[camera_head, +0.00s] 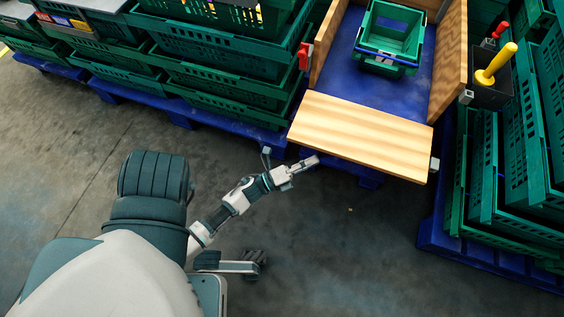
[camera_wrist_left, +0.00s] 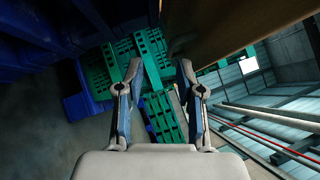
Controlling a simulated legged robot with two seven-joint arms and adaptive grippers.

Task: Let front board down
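The front board (camera_head: 360,137) is a pale striped wooden panel at the near end of the wooden box in the head view. It leans outward from the box floor's front edge towards me, and the blue floor shows behind it; its exact angle is hard to tell. My left gripper (camera_head: 314,161) is beside its near edge, at the left part; contact is not clear. In the left wrist view my gripper (camera_wrist_left: 158,75) has its fingers apart with nothing between them. A brown surface (camera_wrist_left: 235,25), likely the board, shows above right. My right gripper is not in view.
A green crate (camera_head: 393,35) sits on the blue floor (camera_head: 390,93) between wooden side panels (camera_head: 449,62). Stacked green crates (camera_head: 215,55) on blue pallets stand left, and more (camera_head: 535,130) stand right. A dark holder (camera_head: 490,92) has a yellow-handled tool. The grey floor (camera_head: 350,260) in front is clear.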

